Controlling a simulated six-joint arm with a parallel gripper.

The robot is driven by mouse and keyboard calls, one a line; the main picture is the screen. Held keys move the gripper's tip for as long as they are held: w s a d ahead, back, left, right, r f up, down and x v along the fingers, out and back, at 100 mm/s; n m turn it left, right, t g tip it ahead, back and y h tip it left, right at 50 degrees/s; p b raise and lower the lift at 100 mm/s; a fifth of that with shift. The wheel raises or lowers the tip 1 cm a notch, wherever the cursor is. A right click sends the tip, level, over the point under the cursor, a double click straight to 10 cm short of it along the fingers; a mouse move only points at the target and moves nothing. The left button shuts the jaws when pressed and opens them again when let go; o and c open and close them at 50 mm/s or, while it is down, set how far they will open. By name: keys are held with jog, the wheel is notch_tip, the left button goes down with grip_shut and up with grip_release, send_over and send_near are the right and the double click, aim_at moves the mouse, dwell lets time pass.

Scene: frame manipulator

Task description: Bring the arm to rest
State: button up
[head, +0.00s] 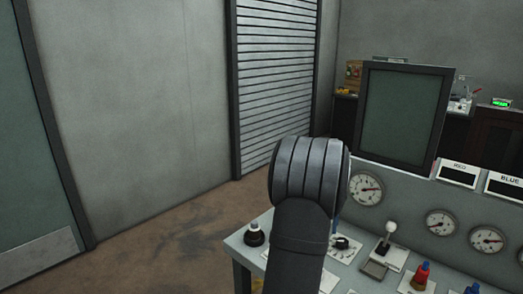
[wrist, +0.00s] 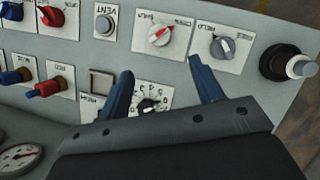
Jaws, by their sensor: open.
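In the wrist view my gripper (wrist: 160,88) shows as two dark blue fingers spread apart, with nothing between them. It is over the control panel (wrist: 125,52), near a numbered black dial (wrist: 150,105). In the head view a thick grey link of my arm rises in front of the console (head: 245,243) and hides part of it. My gripper's fingers are not clearly visible in the head view. I cannot tell whether the fingers touch the panel.
The floor (head: 165,250) at left is clear.

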jog(key=x, duration=1.3)
jog(key=shift+s+f, duration=0.1)
jog(key=shift+f, duration=0.15)
jog(key=v, duration=1.7)
jog(key=x, duration=1.7)
jog(key=shift+s+f, duration=0.1)
jog(key=shift+f, duration=0.05)
jog(key=shift+n+h, duration=0.3)
jog(key=shift+n, duration=0.4)
jog(key=n+h, duration=0.1)
jog(key=n, duration=0.2)
jog(key=n+h, duration=0.1)
jog(key=n, duration=0.2)
jog(key=shift+a+n+h, duration=0.2)
jog(key=shift+n+h, duration=0.1)
jog(key=n+t+h, duration=0.1)
jog(key=n, duration=0.3)
jog(key=shift+a, duration=0.1)
jog(key=n+t, duration=0.1)
jog(key=n, duration=0.1)
jog(key=n+h, duration=0.1)
jog(key=n, duration=0.2)
jog(key=shift+s+t, duration=0.15)
jog(key=shift+t, duration=0.25)
